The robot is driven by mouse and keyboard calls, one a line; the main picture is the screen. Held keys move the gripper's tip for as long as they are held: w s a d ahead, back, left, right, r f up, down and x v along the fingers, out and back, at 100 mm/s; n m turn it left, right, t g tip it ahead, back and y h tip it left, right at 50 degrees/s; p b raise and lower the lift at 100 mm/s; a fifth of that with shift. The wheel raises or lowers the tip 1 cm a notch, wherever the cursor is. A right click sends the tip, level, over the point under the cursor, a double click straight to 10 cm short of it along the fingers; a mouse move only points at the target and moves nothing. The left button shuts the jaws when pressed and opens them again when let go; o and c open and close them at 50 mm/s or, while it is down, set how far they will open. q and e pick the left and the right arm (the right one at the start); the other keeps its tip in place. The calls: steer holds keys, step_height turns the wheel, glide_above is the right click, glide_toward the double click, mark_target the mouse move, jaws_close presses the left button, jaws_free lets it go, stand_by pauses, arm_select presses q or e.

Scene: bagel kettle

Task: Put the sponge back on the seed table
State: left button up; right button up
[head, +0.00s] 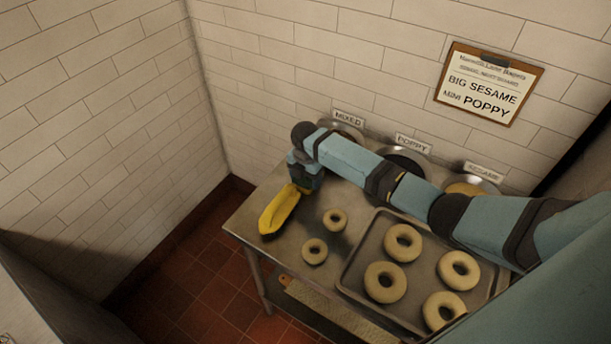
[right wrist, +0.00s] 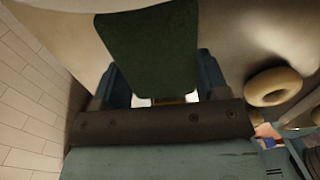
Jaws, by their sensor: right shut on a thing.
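My right gripper (head: 301,186) is shut on the yellow sponge (head: 278,212) at the left end of the metal seed table (head: 300,224). The sponge slants toward the table's front-left edge; I cannot tell whether it touches the top. In the right wrist view the sponge's dark green face (right wrist: 150,50) sits between the two fingers. The gripper's jaws are partly hidden by my wrist in the head view. My left gripper is not in view.
Two small bagels (head: 335,219) (head: 315,251) lie right of the sponge. A tray (head: 350,283) holds several large bagels. Bowls labelled mixed (head: 341,129), poppy (head: 404,157) and sesame (head: 470,187) line the back. An order clipboard (head: 488,84) hangs on the wall.

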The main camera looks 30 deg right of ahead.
mark_target(306, 178)
steer(key=o, duration=0.8)
steer(key=shift+f, duration=0.15)
step_height(306, 178, up, 12)
steer(key=shift+r+b, duration=0.25)
steer(key=shift+b, duration=0.2)
steer(key=shift+s+f, duration=0.1)
steer(key=shift+f, duration=0.05)
